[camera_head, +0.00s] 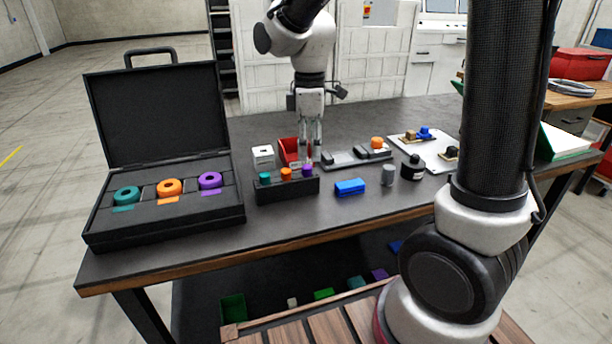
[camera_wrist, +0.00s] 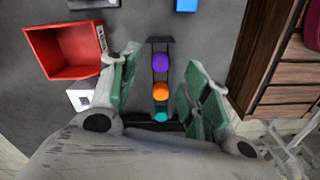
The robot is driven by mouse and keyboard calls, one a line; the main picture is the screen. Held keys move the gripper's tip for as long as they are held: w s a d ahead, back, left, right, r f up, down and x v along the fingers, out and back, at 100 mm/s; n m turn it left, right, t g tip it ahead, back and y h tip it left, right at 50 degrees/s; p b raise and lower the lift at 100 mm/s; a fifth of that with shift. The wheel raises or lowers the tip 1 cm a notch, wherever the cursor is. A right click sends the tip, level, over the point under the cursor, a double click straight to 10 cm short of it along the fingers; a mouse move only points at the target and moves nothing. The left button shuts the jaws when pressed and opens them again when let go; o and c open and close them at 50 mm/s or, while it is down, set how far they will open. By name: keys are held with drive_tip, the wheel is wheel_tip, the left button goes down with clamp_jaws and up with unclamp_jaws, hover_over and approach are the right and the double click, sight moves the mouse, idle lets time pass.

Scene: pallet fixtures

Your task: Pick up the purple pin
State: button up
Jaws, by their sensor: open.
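The purple pin (camera_head: 308,171) stands upright at the right end of a black rack (camera_head: 290,190), beside an orange pin (camera_head: 286,174) and a teal pin (camera_head: 265,179). In the wrist view the purple pin (camera_wrist: 161,65) shows from above, with the orange pin (camera_wrist: 161,91) nearer to me and the teal pin (camera_wrist: 160,115) partly hidden. My gripper (camera_head: 311,150) points down above and behind the rack. In the wrist view its green-padded fingers (camera_wrist: 160,75) are apart on either side of the pin row, and nothing is held between them.
A red bin (camera_head: 295,150) and a white block (camera_head: 263,155) stand close behind the rack. An open black case (camera_head: 165,222) with teal, orange and purple rings is at left. The front table strip is clear.

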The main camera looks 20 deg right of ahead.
sight(307, 167)
drive_tip(key=f, duration=0.5)
drive_tip(key=shift+a+f, duration=0.1)
drive_tip(key=shift+a, duration=0.2)
clamp_jaws()
